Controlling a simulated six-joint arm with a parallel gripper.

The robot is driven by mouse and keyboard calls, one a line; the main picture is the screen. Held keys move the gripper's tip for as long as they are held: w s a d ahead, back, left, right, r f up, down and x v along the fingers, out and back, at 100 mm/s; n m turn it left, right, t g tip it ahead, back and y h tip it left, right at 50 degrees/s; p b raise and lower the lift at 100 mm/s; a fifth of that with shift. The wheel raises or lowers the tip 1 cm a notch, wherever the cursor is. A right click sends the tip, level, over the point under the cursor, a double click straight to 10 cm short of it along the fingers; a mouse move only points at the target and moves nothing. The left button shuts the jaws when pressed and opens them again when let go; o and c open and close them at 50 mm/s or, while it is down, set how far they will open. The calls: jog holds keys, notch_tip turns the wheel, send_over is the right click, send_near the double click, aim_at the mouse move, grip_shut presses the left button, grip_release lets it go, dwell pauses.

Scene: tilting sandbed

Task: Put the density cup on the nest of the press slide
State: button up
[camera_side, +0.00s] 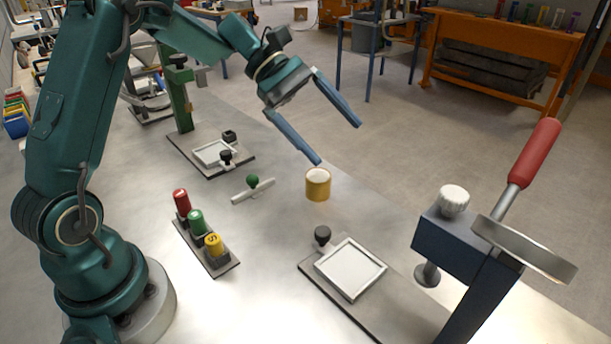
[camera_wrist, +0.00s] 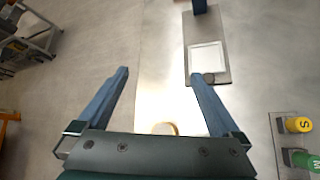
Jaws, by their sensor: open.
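The density cup (camera_side: 318,186) is a short yellow cylinder with a pale top, standing upright on the table. In the wrist view only a sliver of its rim (camera_wrist: 165,128) shows above the gripper body. My gripper (camera_side: 338,143) is open and empty, its two blue fingers above the table near the cup and not touching it. In the wrist view the fingers (camera_wrist: 160,75) are wide apart. The press slide appears to be the grey plate with a square framed pale nest (camera_side: 350,268), empty, beside the blue press; the nest (camera_wrist: 208,56) also shows in the wrist view.
The blue press (camera_side: 455,245) with a red lever (camera_side: 534,152) stands at right. A black knob (camera_side: 322,235) rises at the slide's end. A rack of red, green and yellow cylinders (camera_side: 208,245), a green-knobbed bar (camera_side: 253,188) and a second framed plate (camera_side: 212,153) lie left.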

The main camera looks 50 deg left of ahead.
aim_at(330, 191)
jog(key=w+a+f+n, duration=0.1)
jog(key=a+f, duration=0.1)
jog(key=w+a+f+n+t+h, duration=0.1)
jog(key=a+f+n, duration=0.1)
jog(key=w+a+f+n, duration=0.1)
jog(key=a+f, duration=0.1)
jog(key=f, duration=0.1)
jog(key=shift+w+f+t+h, duration=0.1)
jog(key=shift+w+t+h, duration=0.2)
jog(key=shift+t, duration=0.1)
jog(key=a+f+n, duration=0.1)
jog(key=f, duration=0.1)
jog(key=s+a+f+n, duration=0.1)
jog(key=f, duration=0.2)
jog(key=a+f+n+t, duration=0.1)
jog(key=f, duration=0.1)
jog(key=shift+s+a+f+n+h, duration=0.15)
jog(key=shift+a+f+n+h, duration=0.2)
jog(key=shift+n+h, duration=0.05)
jog(key=shift+x, duration=2.4)
grip_shut()
jog(key=shift+r, duration=0.1)
